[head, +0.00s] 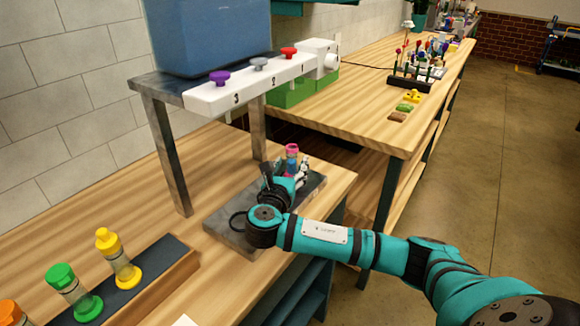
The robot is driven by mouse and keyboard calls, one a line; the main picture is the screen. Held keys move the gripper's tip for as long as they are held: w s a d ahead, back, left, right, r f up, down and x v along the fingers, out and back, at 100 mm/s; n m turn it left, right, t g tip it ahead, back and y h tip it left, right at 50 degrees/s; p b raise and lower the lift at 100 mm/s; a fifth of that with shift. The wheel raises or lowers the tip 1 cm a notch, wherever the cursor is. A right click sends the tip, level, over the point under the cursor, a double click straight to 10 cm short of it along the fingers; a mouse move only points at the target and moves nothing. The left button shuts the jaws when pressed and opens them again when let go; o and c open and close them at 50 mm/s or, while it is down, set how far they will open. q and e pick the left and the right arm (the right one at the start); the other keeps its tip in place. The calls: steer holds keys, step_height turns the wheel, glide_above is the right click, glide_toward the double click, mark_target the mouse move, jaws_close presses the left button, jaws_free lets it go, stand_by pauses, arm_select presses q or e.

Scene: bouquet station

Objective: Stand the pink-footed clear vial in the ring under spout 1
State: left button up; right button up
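A vial with a pink top (292,148) shows just beyond my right gripper, above the grey slab (226,230). My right gripper (288,175) is over the slab, close around or in front of this vial. Its fingertips are small and partly covered, so I cannot tell whether they grip it. A dark ring (237,221) shows at the slab's left side. Spout 1 is under the white bar (260,84), toward the end with the red knob (289,53). My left gripper is out of view.
A metal stand (167,155) carries a blue tank (208,35) above the bench. A wooden rack (172,276) at front left holds yellow (119,262), green (73,292) and orange vials (12,313). Another wooden table (375,95) stands behind.

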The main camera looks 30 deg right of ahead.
steer(key=v, duration=1.2)
steer(key=shift+b, duration=0.3)
